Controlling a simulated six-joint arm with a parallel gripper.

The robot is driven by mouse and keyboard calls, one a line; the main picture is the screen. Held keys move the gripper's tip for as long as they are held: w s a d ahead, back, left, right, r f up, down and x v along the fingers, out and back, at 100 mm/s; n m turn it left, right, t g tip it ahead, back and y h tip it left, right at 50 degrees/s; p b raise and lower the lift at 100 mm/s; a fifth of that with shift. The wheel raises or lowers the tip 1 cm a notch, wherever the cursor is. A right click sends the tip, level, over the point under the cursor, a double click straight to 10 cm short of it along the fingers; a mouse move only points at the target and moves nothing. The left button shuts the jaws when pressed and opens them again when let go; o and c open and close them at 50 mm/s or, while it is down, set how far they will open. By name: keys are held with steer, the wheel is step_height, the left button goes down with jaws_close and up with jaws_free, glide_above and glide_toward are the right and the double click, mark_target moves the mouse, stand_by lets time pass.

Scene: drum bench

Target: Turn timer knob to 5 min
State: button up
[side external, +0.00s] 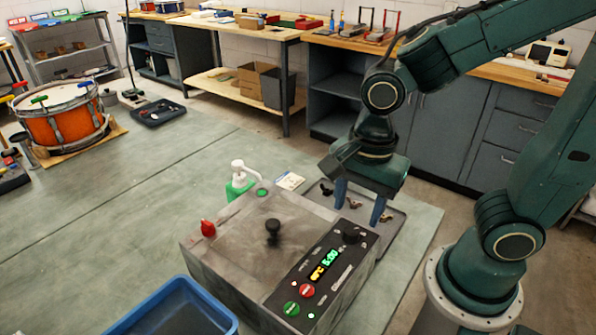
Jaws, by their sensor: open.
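The timer knob (351,236) is a dark round knob at the far right end of the black control panel (338,277) on a grey metal box. The panel's display (324,264) shows green digits that appear to read 5:00, beside yellow characters too small to read surely. My gripper (358,214) points down with two blue fingers apart. It is just behind and above the knob in the picture, with nothing between the fingers. The knob looks clear of both fingers; its pointer mark is too small to tell.
The box has a black lid handle (273,229), a red knob (208,228), and green (291,308) and red (307,290) buttons. A dark tray (389,228) with small parts lies beyond. A blue bin (180,308) is in front.

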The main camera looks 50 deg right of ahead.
mark_target(357, 232)
step_height(357, 232, up, 9)
steer(key=shift+s+f, duration=0.15)
steer(key=shift+s, duration=0.1)
steer(key=shift+d, duration=0.1)
stand_by(0.5)
steer(key=s+d+n+t, duration=0.1)
steer(key=d+n+t, duration=0.1)
steer(key=n, duration=0.7)
steer(key=s+d+r+n+t, duration=0.1)
steer(key=s+d+n+t, duration=0.1)
steer(key=d+n, duration=0.3)
steer(key=n+t, duration=0.1)
steer(key=n, duration=0.2)
steer(key=shift+d+n, duration=0.25)
steer(key=shift+n, duration=0.15)
